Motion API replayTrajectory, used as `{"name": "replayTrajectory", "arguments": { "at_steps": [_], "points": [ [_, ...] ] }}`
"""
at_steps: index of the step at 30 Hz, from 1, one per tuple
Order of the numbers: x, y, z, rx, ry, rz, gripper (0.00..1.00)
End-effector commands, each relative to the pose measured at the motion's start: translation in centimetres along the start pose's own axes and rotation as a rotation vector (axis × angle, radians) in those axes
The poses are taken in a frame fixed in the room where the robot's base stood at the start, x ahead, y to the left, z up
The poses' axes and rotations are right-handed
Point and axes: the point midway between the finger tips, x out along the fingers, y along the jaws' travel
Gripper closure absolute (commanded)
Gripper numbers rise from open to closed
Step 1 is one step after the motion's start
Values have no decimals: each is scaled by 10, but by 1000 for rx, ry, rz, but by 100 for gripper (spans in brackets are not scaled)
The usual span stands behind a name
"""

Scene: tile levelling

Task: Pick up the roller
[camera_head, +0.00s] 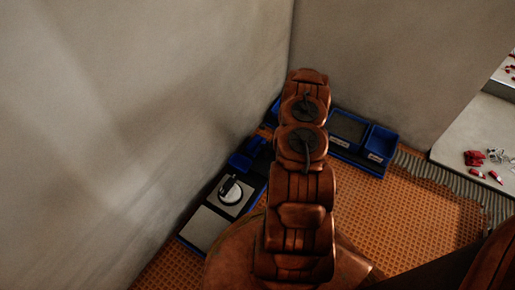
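I cannot make out a roller for certain. A white round piece with a dark handle (231,191) sits on a light square plate in the blue-edged tray (262,186) at the left, by the wall; it is too small to tell what it is. My brown arm rises through the middle of the view and covers part of the trays behind it. My gripper does not show, so its hold and its distance from the trays cannot be seen.
Blue bins (379,144) with small labels stand in the back corner. Orange waffle matting (425,215) covers the floor, with a grey ridged strip (440,178) at the right. Red pieces (474,158) lie on a pale slab (470,130). Walls close off the left and back.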

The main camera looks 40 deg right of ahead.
Motion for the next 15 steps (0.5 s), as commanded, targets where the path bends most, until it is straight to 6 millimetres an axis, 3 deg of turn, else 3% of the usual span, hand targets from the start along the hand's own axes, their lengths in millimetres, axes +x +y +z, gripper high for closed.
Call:
{"name": "replayTrajectory", "arguments": {
  "at_steps": [6, 15],
  "points": [
    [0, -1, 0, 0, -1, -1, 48],
    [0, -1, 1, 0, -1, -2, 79]
  ]
}}
